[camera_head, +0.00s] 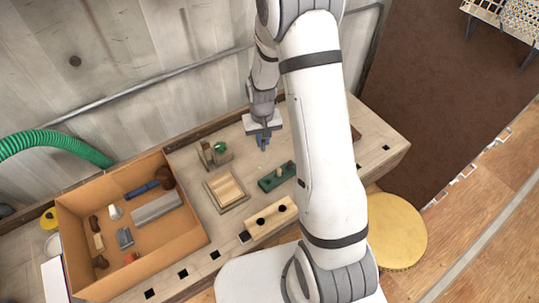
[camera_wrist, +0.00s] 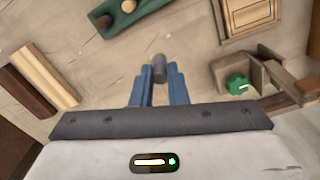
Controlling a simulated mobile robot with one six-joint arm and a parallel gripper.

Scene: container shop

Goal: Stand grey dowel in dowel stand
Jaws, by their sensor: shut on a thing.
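My gripper (camera_head: 263,142) is over the back of the bench; its blue fingers also show in the wrist view (camera_wrist: 159,80). They are shut on the grey dowel (camera_wrist: 159,68), whose rounded end shows between the fingertips. The dowel is too small to make out in the head view. A green block (camera_head: 268,184), also at the top of the wrist view (camera_wrist: 150,7), holds a brown and a cream round peg. It looks like the dowel stand and is apart from my gripper. In the head view it lies nearer the bench's front than my gripper.
A pale block with dark holes (camera_head: 257,228) lies in front of the green block. A tray of wooden strips (camera_head: 243,202) and a fixture with a green knob (camera_head: 206,158) stand to the left. An open cardboard box (camera_head: 188,251) with several parts fills the bench's left end.

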